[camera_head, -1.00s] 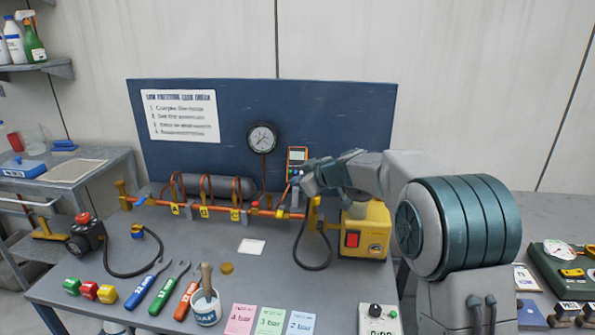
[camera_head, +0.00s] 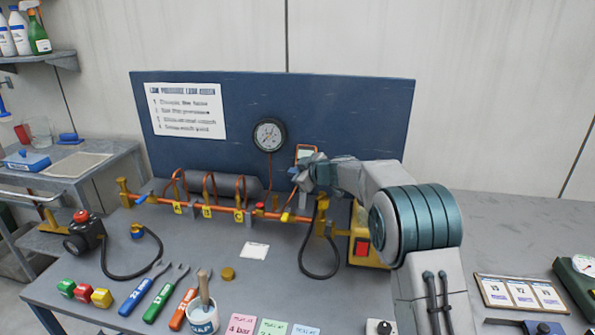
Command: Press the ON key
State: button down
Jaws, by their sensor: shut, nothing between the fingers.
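My gripper (camera_head: 302,176) is shut and empty, in front of the lower part of a small orange handheld device (camera_head: 306,151) at the blue back panel. Only the device's top edge and upper face show; its lower face is behind my gripper and wrist. No key marked ON can be read. I cannot tell whether the fingertips touch the device. A yellow box (camera_head: 357,232) with a red switch (camera_head: 362,247) stands to the right, below my arm and partly hidden by it.
An orange pipe rig (camera_head: 225,210) with yellow tags runs left of my gripper. A pressure gauge (camera_head: 269,134) hangs on the blue panel (camera_head: 340,105). A black hose (camera_head: 304,262) loops below. Tools, a brush pot (camera_head: 203,318) and coloured cards lie at the front.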

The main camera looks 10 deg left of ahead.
jog(key=w+f+p, duration=0.3)
jog(key=w+p, duration=0.2)
jog(key=w, duration=0.2)
jog(key=shift+a+f, duration=0.25)
jog(key=shift+f, duration=0.1)
jog(key=shift+f, duration=0.15)
dwell(1.8)
jog(key=shift+w+b, duration=0.35)
jog(key=shift+w+f, duration=0.15)
jog(key=shift+w, duration=0.05)
dwell(0.5)
jog(key=shift+s+b, duration=0.15)
jog(key=shift+b, duration=0.55)
jog(key=shift+s+r+b, duration=0.3)
jog(key=shift+s+b, duration=0.15)
jog(key=shift+b, duration=0.5)
